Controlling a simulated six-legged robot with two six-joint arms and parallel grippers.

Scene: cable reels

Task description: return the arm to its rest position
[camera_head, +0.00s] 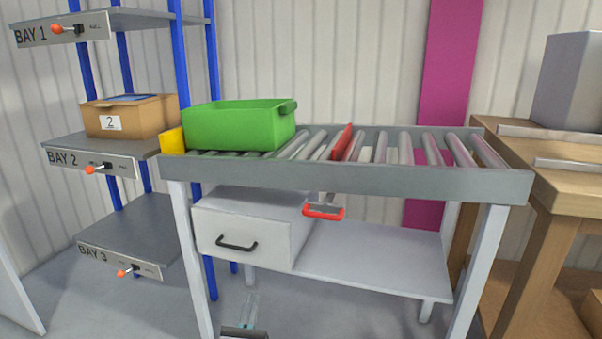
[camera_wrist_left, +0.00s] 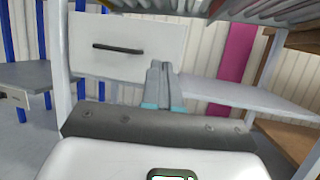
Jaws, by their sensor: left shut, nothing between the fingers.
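My left gripper (camera_head: 251,303) shows at the bottom of the head view, low in front of the roller table. In the left wrist view its two fingers (camera_wrist_left: 161,85) are together with nothing between them. The drawer (camera_head: 240,228) with a dark handle is closed under the table; it also shows ahead of the gripper in the left wrist view (camera_wrist_left: 128,50). The gripper appears apart from it. My right gripper is in neither view.
A green bin (camera_head: 238,126) and an upright red plate (camera_head: 343,142) are on the roller table (camera_head: 400,178). A shelf rack with a cardboard box (camera_head: 150,116) stands left. A wooden bench (camera_head: 570,190) stands right. The lower shelf (camera_head: 375,255) looks clear.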

